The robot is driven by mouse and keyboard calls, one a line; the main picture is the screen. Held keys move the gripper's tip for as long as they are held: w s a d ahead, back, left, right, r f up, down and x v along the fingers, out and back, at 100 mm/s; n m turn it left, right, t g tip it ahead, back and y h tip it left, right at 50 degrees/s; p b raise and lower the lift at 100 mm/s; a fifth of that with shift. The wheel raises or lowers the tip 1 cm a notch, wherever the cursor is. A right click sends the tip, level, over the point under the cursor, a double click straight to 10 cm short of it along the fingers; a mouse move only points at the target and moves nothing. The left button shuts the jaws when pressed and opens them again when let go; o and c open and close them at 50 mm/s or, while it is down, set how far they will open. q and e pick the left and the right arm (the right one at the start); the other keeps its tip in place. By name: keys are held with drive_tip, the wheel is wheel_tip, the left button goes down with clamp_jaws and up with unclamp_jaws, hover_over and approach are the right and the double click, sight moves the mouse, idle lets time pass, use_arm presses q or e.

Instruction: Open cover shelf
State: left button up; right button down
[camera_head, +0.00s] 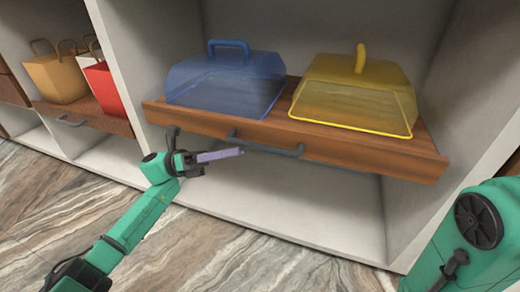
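The cover shelf is a wooden pull-out board (330,147) with a dark bar handle (265,146) on its front. Its front edge appears to stick out a little past the cabinet walls. A clear blue cover (225,85) and a clear yellow cover (350,95), each with a top handle, stand on it. My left gripper (222,155) is in front of and below the shelf's left part, its pale purple finger pointing right towards the bar handle's left end. Contact with the handle and the finger opening are unclear. My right arm shows at lower right; its gripper is out of view.
At the left, another wooden shelf (95,115) with its own handle holds a tan bag (57,78), a red bag (104,88) and a white one. The compartment below the cover shelf (300,205) looks empty. The marbled floor (210,245) in front is clear.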

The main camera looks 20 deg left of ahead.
sight(259, 144)
use_arm(q)
drive_tip(key=b+x, duration=0.1)
drive_tip(key=x, duration=0.6)
drive_tip(key=shift+a, duration=0.1)
clamp_jaws()
idle(1.1)
